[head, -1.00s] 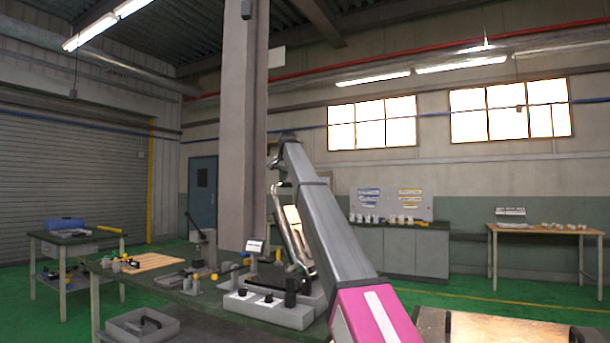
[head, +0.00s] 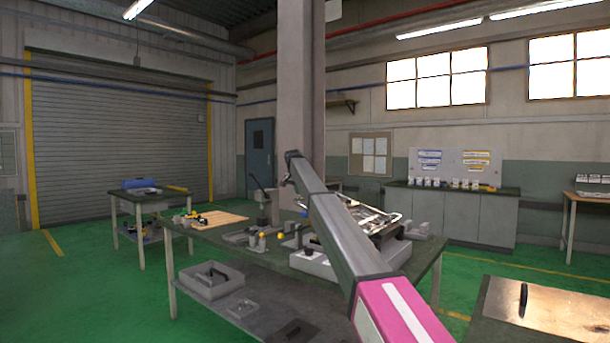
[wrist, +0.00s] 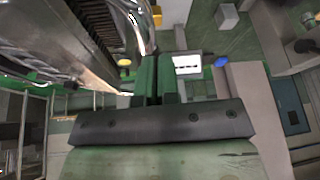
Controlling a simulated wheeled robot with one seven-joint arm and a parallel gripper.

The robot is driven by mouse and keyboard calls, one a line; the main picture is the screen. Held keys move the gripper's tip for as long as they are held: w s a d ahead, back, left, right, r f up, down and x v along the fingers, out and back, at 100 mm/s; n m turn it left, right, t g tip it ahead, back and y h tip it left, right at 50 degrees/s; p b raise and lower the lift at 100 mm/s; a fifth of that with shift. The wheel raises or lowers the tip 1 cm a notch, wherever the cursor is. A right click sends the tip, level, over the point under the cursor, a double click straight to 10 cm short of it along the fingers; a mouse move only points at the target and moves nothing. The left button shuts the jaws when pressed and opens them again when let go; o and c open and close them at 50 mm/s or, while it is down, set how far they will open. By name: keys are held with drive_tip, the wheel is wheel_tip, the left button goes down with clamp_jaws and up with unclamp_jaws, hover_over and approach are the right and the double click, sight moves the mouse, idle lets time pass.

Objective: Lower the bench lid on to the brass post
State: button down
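The bench lid (head: 378,217), a bright metal frame, shows partly behind my arm at the right end of the green workbench in the head view. It looks nearly flat or slightly tilted; its exact angle is unclear. In the wrist view a large shiny metal body (wrist: 62,38), probably the lid or its unit, fills the upper left. My gripper (wrist: 157,62) shows there with its two green fingers almost together and nothing clear between them. It is close beside the metal body; contact cannot be told. My arm hides it in the head view. I cannot make out the brass post for sure.
The green workbench (head: 205,236) carries a wooden board (head: 215,219), small fixtures and a pale switch base (head: 312,264). A grey tray (head: 212,281) is on its lower shelf. A table with a metal sheet (head: 548,308) stands at front right. Green floor is open at left.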

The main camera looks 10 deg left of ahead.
wheel_tip(320, 180, down, 6)
drive_tip(key=w+a, duration=0.1)
drive_tip(key=a, duration=0.1)
drive_tip(key=shift+w, duration=0.1)
idle(0.4)
